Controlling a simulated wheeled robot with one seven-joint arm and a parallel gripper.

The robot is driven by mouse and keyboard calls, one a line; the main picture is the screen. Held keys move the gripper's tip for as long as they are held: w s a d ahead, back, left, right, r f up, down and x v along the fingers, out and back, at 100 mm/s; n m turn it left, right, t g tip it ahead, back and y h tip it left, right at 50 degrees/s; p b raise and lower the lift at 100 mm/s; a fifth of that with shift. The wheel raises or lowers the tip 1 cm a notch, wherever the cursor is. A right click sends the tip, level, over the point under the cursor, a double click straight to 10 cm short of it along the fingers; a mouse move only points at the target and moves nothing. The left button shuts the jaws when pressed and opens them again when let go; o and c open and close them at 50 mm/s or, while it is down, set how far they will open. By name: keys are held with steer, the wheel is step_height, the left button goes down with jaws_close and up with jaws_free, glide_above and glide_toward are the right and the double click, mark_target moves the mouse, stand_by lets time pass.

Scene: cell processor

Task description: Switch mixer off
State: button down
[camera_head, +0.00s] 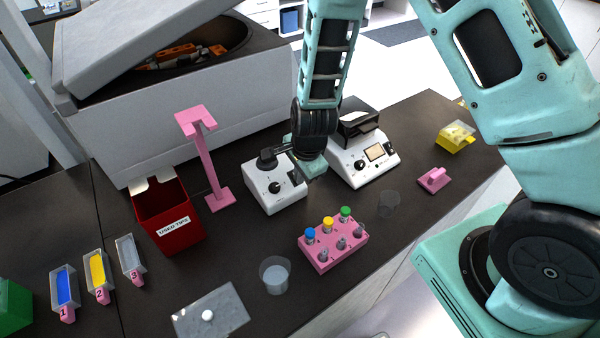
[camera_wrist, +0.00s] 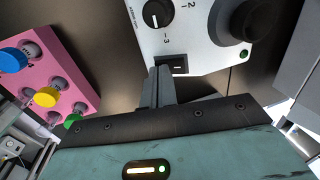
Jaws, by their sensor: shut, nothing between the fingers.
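The mixer (camera_head: 281,198) is a small white box on the dark bench, with a black round holder on top. In the wrist view its white face (camera_wrist: 196,27) shows a black dial knob (camera_wrist: 156,14) with numbers beside it, a black rocker switch (camera_wrist: 173,63) at the near edge and a small green light (camera_wrist: 244,53). My gripper (camera_wrist: 161,74) is shut and empty, its fingertips right at the rocker switch; I cannot tell whether they touch it. In the head view my wrist hangs over the mixer's right side, and the fingertips are hard to make out.
A pink rack (camera_head: 323,259) with colour-capped tubes stands in front of the mixer. A white device with a screen (camera_head: 353,170) is close on the right. A pink stand (camera_head: 216,188) and red bin (camera_head: 178,240) are left. A clear cup (camera_head: 275,276) stands nearer.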

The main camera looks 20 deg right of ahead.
steer(key=shift+f+b, duration=0.4)
steer(key=shift+b, duration=0.45)
steer(key=shift+r, duration=0.2)
steer(key=shift+p+v, duration=0.75)
steer(key=shift+v, duration=0.1)
steer(key=shift+w, duration=0.2)
